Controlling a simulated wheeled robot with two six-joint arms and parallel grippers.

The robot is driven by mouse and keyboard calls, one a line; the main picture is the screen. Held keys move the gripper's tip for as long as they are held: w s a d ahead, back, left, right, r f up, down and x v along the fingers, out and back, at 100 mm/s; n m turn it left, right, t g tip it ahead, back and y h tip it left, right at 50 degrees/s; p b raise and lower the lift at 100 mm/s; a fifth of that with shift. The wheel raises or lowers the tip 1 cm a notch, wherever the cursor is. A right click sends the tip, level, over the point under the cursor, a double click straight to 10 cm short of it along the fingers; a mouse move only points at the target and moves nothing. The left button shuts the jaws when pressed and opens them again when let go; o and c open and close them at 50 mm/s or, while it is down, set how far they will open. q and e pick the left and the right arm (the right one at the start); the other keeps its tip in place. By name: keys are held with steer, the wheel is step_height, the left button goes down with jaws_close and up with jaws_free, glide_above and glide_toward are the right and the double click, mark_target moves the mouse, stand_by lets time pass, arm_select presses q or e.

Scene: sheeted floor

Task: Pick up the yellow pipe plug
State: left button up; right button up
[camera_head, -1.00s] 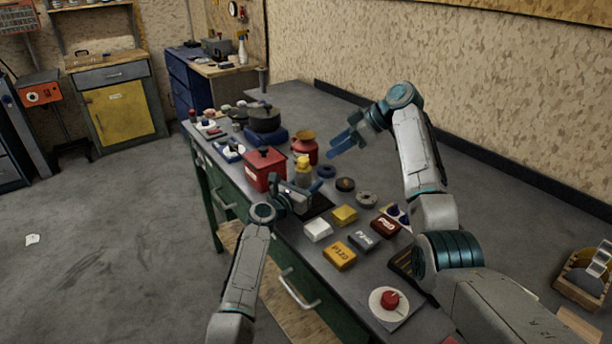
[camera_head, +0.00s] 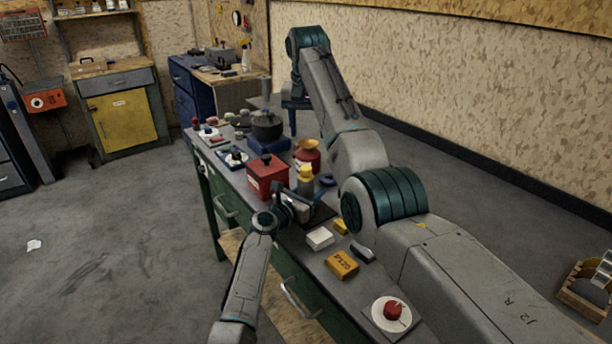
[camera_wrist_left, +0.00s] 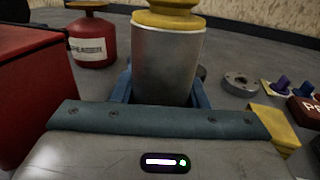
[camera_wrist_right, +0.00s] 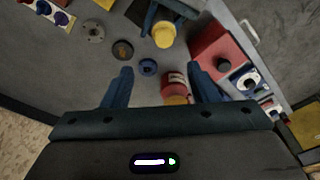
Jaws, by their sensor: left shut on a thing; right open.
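The yellow pipe plug (camera_head: 305,170) shows as a yellow stepped top on a grey metal cylinder (camera_wrist_left: 166,62), standing upright on the bench beside the red box. In the right wrist view the yellow top (camera_wrist_right: 163,34) is seen from above. My left gripper (camera_head: 297,201) is shut on the grey cylinder, below the yellow part; its blue fingers (camera_wrist_left: 161,88) are on both sides of it. My right gripper (camera_wrist_right: 161,72) is open and empty, high over the bench beyond the plug. Its fingers are partly hidden behind my arm in the head view.
A red box (camera_head: 267,172) and a red canister (camera_head: 307,155) stand close to the plug. A dark pot (camera_head: 267,127) is farther back. Small boxes (camera_head: 341,265) and a red knob on a white disc (camera_head: 392,310) lie nearer.

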glide_above(306, 168)
steer(key=f, duration=0.6)
steer(key=shift+s+d, duration=0.25)
steer(key=shift+s, duration=0.15)
steer(key=f, duration=0.5)
steer(key=shift+w+a+f, duration=0.25)
steer(key=shift+w+f, duration=0.1)
steer(key=shift+w, duration=0.05)
steer(key=shift+c, duration=0.4)
jaws_close()
